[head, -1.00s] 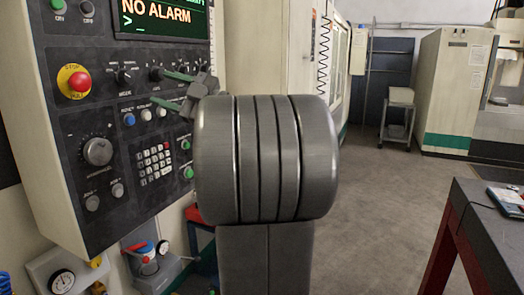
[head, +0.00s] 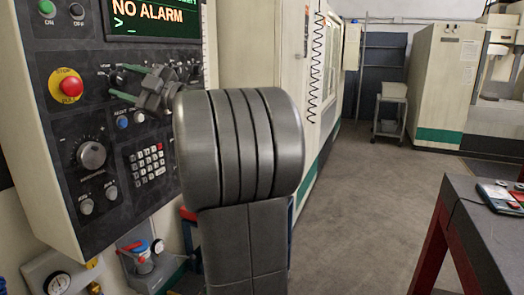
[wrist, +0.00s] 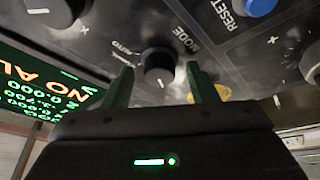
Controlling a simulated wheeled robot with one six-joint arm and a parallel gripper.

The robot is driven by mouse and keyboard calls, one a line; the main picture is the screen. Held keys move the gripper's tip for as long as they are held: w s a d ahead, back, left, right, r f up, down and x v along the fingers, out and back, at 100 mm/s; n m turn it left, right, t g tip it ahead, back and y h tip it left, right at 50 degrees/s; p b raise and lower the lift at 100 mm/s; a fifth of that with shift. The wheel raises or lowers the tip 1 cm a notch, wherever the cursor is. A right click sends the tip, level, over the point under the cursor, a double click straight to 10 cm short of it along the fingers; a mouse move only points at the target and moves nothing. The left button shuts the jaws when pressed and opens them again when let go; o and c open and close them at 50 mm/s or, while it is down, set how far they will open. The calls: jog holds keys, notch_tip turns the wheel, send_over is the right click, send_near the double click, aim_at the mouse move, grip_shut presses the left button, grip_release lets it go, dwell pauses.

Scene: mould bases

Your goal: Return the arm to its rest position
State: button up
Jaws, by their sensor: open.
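My gripper (head: 118,83) is open in front of the machine's control panel (head: 60,130), with its two green fingers apart. In the wrist view my gripper (wrist: 158,72) has a black knob (wrist: 157,62) marked MODE between its fingers in the picture. Whether the fingers touch that knob I cannot tell. Nothing is held. My grey arm fills the middle of the head view and hides part of the panel's right side.
The panel carries a red stop button (head: 71,87), a handwheel dial (head: 91,155) and a keypad (head: 146,164). A screen (head: 155,18) reads NO ALARM. A dark table (head: 480,225) stands at right. The grey floor (head: 365,200) between is clear.

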jog(key=b+v, duration=0.3)
jog(key=v, duration=1)
jog(key=p+x, duration=0.3)
jog(key=x, duration=1)
jog(key=shift+r, duration=0.1)
jog(key=shift+a+m+p, duration=0.15)
jog(key=shift+m+p, duration=0.15)
jog(key=shift+m, duration=0.4)
jog(key=m, duration=0.1)
jog(key=m+t+p, duration=0.1)
jog(key=m+t, duration=0.1)
jog(key=shift+s+m, duration=0.25)
jog(key=shift+m, duration=0.15)
jog(key=m+t+p, duration=0.2)
jog(key=m+t, duration=0.1)
jog(key=m, duration=0.2)
jog(key=shift+r+p, duration=0.1)
jog(key=shift+p, duration=0.3)
jog(key=s+d+f+b, duration=0.1)
jog(key=s+d+f, duration=0.1)
jog(key=d, duration=0.3)
jog(key=s+d+f+m+b, duration=0.1)
jog(key=s+d+f+b, duration=0.1)
jog(key=d, duration=0.4)
jog(key=shift+s+f, duration=0.15)
jog(key=shift+f, duration=0.5)
